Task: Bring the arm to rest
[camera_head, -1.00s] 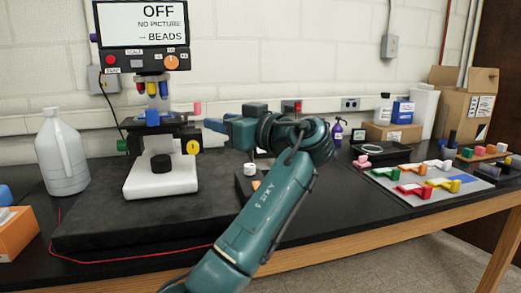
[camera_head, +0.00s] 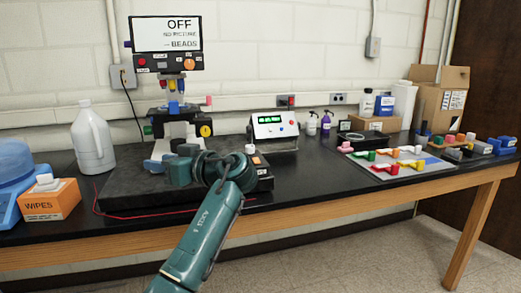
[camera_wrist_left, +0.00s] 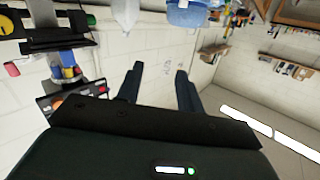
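My left arm (camera_head: 205,235) rises from the bottom of the head view, and its left gripper (camera_head: 164,158) points left in front of the microscope's lower part. In the left wrist view its two dark fingers (camera_wrist_left: 160,80) stand apart with nothing between them, so it is open and empty. The microscope (camera_head: 178,105) stands on a black slab (camera_head: 125,197), and its screen reads OFF, NO PICTURE, BEADS. The gripper hides part of the microscope's base; I cannot tell how near it is. My right gripper is in neither view.
A white jug (camera_head: 92,140), an orange wipes box (camera_head: 48,200) and a blue-lidded container (camera_head: 14,165) stand at left. A white instrument with a green display (camera_head: 272,128) stands behind the arm. A tray of coloured pieces (camera_head: 400,163) lies at right. Bare black bench (camera_head: 310,180) shows between.

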